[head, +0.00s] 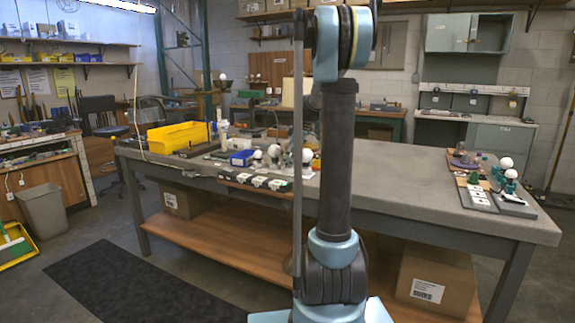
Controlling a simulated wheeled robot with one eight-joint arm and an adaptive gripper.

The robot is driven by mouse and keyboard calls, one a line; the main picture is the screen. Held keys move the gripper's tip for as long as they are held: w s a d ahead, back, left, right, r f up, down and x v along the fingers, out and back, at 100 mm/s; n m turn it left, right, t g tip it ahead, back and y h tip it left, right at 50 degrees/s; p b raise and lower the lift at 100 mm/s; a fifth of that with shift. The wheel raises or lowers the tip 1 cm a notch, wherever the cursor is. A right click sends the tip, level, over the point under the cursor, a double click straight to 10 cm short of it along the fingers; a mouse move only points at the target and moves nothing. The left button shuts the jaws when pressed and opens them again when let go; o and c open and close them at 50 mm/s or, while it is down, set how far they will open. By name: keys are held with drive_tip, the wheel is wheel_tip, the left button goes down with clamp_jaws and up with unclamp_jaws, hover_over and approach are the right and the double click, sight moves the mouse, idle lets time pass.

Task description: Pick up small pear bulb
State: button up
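Several white bulbs stand on the long grey workbench (400,184). One white bulb (274,150) and a smaller one (257,154) are in the middle cluster, left of my arm. Another white bulb (307,155) is close beside my arm. At the right end, a white bulb (506,162) sits above a smaller white one (511,174) among green parts. They are too small here to tell which is the small pear bulb. My arm rises in front of the bench and partly hides it. My gripper is not in view.
A yellow bin (178,137) and a small blue bin (242,158) stand on the bench's left half. Black-and-white parts (258,181) line its front edge. The bench top right of my arm is mostly clear. A cardboard box (435,280) is on the lower shelf.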

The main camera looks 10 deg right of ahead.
drive_tip(key=c, duration=0.7)
wheel_tip(320, 180, up, 10)
drive_tip(key=shift+f, duration=0.2)
drive_tip(key=shift+w+f, duration=0.1)
drive_tip(key=shift+f, duration=2.7)
drive_tip(key=shift+c, duration=0.2)
